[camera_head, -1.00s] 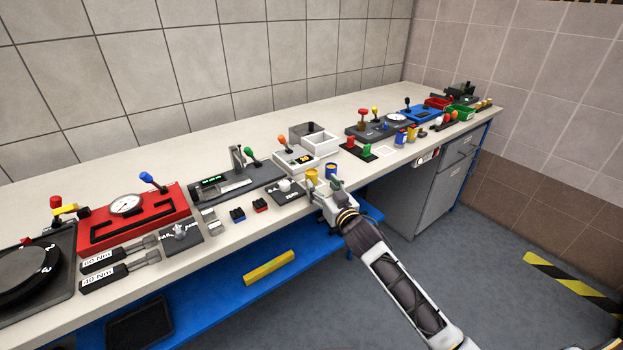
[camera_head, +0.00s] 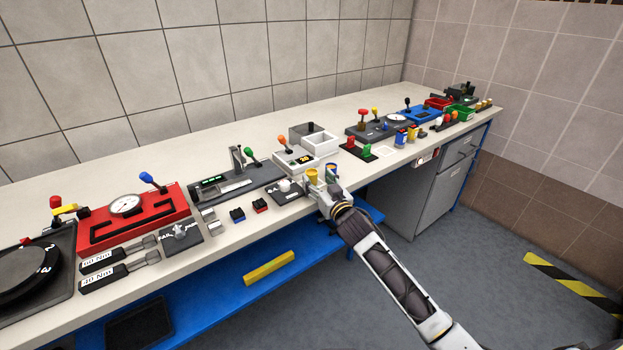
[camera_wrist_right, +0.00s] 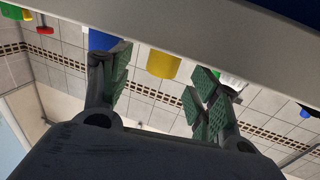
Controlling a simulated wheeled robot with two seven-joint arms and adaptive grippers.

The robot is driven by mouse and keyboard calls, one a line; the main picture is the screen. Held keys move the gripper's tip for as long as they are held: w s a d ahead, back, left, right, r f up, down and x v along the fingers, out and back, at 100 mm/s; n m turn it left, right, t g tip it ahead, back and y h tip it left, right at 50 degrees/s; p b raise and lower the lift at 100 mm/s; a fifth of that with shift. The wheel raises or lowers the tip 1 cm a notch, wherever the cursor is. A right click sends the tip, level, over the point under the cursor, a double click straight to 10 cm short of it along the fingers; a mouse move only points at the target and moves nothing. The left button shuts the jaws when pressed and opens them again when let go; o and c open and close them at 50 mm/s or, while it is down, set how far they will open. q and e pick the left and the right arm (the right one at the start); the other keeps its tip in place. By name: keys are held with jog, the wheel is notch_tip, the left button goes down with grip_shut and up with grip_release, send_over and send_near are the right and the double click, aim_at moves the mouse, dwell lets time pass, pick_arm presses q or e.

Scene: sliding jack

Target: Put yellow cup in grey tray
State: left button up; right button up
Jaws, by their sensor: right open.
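The yellow cup (camera_head: 312,175) stands upright near the front edge of the bench, close to a blue cup (camera_head: 331,169). My right gripper (camera_head: 323,190) is open at the bench edge, just in front of the two cups. In the right wrist view the yellow cup (camera_wrist_right: 164,65) shows beyond the gap between my open fingers (camera_wrist_right: 158,85), with nothing held. The blue cup (camera_wrist_right: 103,40) is partly behind one finger there. A pale grey-white open tray (camera_head: 321,151) sits behind the cups; I cannot tell for sure that it is the grey tray. My left gripper is out of view.
A scale-like device with an orange lever (camera_head: 283,141) stands left of the pale tray. Red and green blocks (camera_head: 359,150) lie to the right. A grey panel with a white knob (camera_head: 285,189) is left of the cups. The bench edge (camera_wrist_right: 160,28) is close to my fingers.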

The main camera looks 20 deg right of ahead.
aim_at(314, 176)
jog(key=shift+w+a+r, duration=0.1)
jog(key=shift+w+a, duration=0.05)
jog(key=shift+w, duration=0.45)
jog(key=shift+w+a+r, duration=0.1)
jog(key=shift+w+a, duration=0.05)
jog(key=shift+w, duration=0.4)
jog(key=shift+w+a, duration=0.15)
jog(key=shift+w, duration=1.05)
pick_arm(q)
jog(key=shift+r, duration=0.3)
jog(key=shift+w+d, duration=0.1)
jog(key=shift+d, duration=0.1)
pick_arm(e)
jog(key=shift+c, duration=1.1)
jog(key=c, duration=1)
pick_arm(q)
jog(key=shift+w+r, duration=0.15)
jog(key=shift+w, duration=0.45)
